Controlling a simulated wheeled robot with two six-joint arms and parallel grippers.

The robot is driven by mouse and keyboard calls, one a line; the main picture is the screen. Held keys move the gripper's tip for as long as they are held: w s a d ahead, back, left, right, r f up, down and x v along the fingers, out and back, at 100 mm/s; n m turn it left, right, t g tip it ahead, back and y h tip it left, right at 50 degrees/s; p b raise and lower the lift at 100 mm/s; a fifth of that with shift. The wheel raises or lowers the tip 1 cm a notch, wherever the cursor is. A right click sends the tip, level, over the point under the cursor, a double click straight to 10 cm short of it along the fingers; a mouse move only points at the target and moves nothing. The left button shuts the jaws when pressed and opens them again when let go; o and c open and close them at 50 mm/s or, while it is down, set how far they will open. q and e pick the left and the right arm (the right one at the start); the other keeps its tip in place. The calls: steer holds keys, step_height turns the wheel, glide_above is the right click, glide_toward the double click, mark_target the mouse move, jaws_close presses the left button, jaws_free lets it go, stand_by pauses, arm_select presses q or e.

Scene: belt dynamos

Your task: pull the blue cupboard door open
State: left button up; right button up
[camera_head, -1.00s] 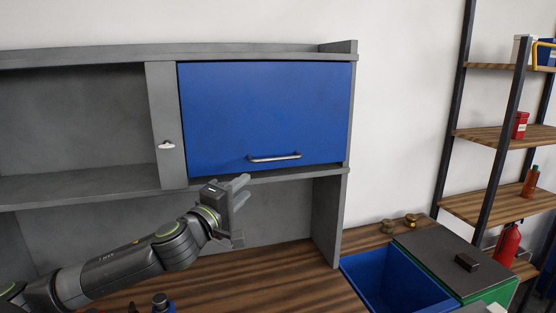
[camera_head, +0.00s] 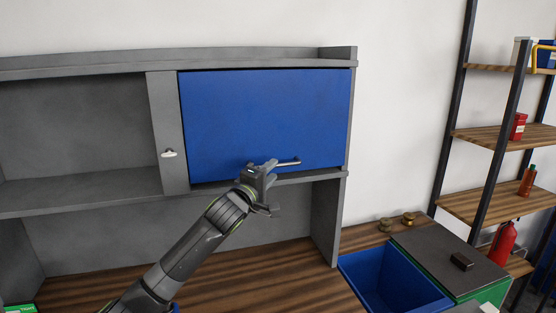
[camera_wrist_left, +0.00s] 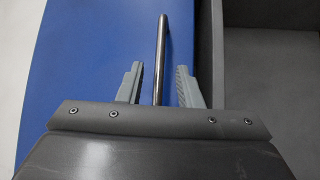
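The blue cupboard door (camera_head: 265,115) is closed in the grey cabinet in the head view. Its metal bar handle (camera_head: 289,162) runs along the lower edge. My left gripper (camera_head: 272,187) is at the left end of the handle and hides part of it. In the left wrist view the door (camera_wrist_left: 95,55) fills the left side. The handle (camera_wrist_left: 161,50) runs between the two open fingers of the left gripper (camera_wrist_left: 160,85), with a gap on each side. My right gripper is not in view.
A grey shelf (camera_head: 90,193) runs left of and below the door. The wooden worktop (camera_head: 290,275) lies beneath. A blue bin (camera_head: 390,285) stands at the lower right, and a shelving rack (camera_head: 490,135) with red items stands further right. A white knob (camera_head: 168,153) is on the cabinet post.

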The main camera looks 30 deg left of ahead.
mark_target(278, 165)
arm_select(q)
steer(key=shift+w+a+r+p, duration=0.15)
steer(key=shift+w+p, duration=0.25)
steer(key=shift+w, duration=0.7)
steer(key=shift+w+r+p, duration=0.1)
steer(key=shift+w+p, duration=0.25)
steer(key=shift+w, duration=0.75)
jaws_close()
